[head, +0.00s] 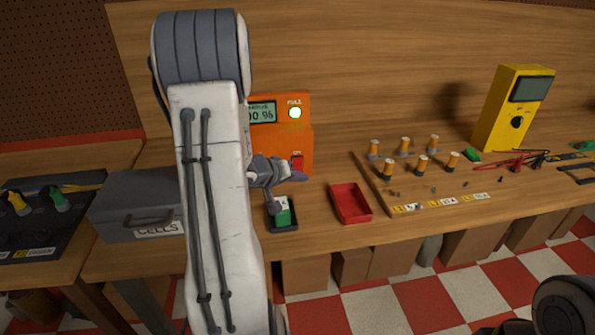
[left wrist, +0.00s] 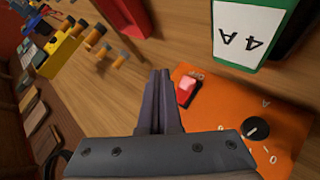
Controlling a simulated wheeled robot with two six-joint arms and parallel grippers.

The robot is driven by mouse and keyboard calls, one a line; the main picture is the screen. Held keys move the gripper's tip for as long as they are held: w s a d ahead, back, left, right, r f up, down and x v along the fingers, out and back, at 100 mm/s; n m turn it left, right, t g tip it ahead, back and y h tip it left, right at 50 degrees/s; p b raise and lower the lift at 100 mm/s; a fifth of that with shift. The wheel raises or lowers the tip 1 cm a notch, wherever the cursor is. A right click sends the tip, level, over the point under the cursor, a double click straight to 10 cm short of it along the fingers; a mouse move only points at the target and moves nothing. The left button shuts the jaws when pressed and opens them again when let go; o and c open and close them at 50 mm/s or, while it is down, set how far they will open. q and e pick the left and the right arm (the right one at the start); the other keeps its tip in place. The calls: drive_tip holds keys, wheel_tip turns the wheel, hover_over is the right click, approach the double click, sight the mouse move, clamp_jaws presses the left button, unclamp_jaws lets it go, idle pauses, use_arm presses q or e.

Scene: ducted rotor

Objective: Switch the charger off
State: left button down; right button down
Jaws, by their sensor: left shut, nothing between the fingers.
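The orange charger (head: 300,132) stands at the back of the bench, partly hidden by my left arm. Its display reads a percentage ending in "00 %", and the lamp under "FULL" is lit. Its red switch (head: 296,162) sits low on the front; the left wrist view shows it too (left wrist: 187,90), with a dial on the charger face (left wrist: 230,108). My left gripper (head: 304,177) is shut and empty, its fingertips (left wrist: 160,72) close beside the switch. I cannot tell whether they touch it. A green cell (head: 283,212), marked "4A" in the left wrist view (left wrist: 248,32), stands before the charger.
A red tray (head: 350,203) lies right of the cell. Further right are several orange-and-grey cylinders (head: 421,163) on a board and a yellow meter (head: 513,108). A grey cells box (head: 135,205) stands left of my arm.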

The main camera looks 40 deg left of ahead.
sight(298, 166)
use_arm(q)
drive_tip(key=shift+w+a+f+p, duration=0.25)
drive_tip(key=shift+w+a, duration=0.15)
drive_tip(key=shift+a, duration=0.1)
drive_tip(key=shift+w+a+f+p, duration=0.2)
drive_tip(key=shift+w+a+p, duration=0.05)
drive_tip(key=shift+w+a, duration=0.2)
drive_tip(key=shift+w+a+f+b, duration=0.5)
drive_tip(key=shift+a+f, duration=0.2)
drive_tip(key=shift+w+a+f, duration=0.2)
drive_tip(key=shift+w+a, duration=0.3)
drive_tip(key=shift+b, duration=0.4)
drive_tip(key=shift+w+a+f+b, duration=0.2)
drive_tip(key=shift+a+b, duration=0.05)
drive_tip(key=shift+b, duration=0.3)
drive_tip(key=shift+w+a+f+b, duration=0.15)
drive_tip(key=shift+w+a+b, duration=0.15)
drive_tip(key=shift+a+b, duration=0.05)
idle(0.7)
idle(0.4)
